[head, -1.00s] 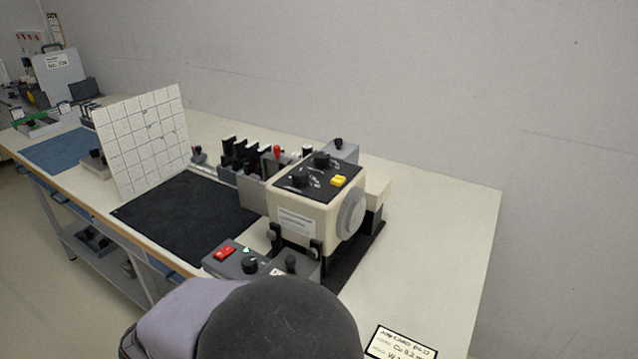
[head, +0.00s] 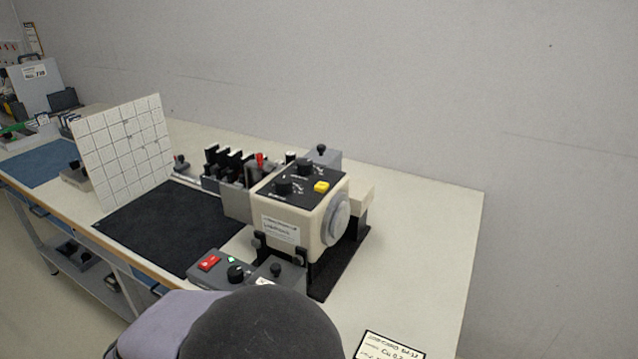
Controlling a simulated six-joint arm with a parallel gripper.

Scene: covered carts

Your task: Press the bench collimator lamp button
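The bench collimator (head: 287,247) is a cream box on the bench with a black top panel, a round grey disc on its right face and a label on its front. Its top panel carries black knobs and a yellow button (head: 321,187), likely the lamp button; its lettering is too small to read. A grey control box (head: 215,277) in front of it has a red switch (head: 208,263), a small green light and a black knob. My arm covers the bottom middle of the head view. My gripper is not in view.
A white gridded panel (head: 125,150) stands upright left of a black mat (head: 165,230). A printed card (head: 390,347) lies at the front right. The bench right of the collimator is clear.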

